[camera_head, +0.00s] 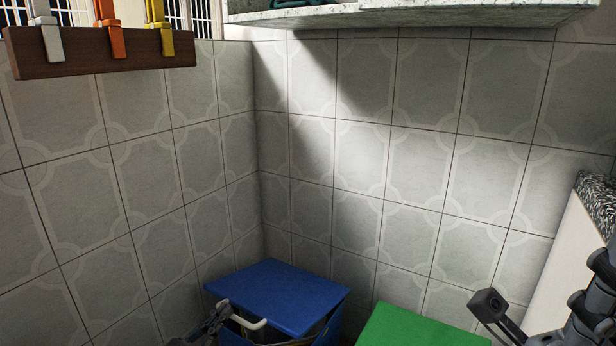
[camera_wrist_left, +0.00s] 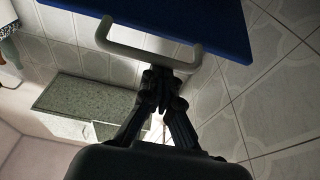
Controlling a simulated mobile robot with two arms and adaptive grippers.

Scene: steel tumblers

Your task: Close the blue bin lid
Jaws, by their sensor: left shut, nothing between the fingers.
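The blue bin lid (camera_head: 282,292) is at the bottom centre of the head view, partly raised, with a gap to the blue bin (camera_head: 333,327) below it. Its pale handle (camera_head: 250,324) is on the near edge. In the left wrist view the lid (camera_wrist_left: 200,18) fills the top, and the grey handle (camera_wrist_left: 150,57) crosses just beyond my fingertips. My left gripper (camera_head: 217,318) is shut and empty beside the handle. It also shows in the left wrist view (camera_wrist_left: 161,76), overlapping the handle; I cannot tell whether they touch. My right gripper's fingers are out of view.
A green lid (camera_head: 415,326) is close to the right of the blue one. Tiled walls meet in a corner behind the bins. A wooden rack (camera_head: 100,52) with coloured hooks is at the upper left, and a stone shelf (camera_head: 420,15) is above. My right arm is at the right edge.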

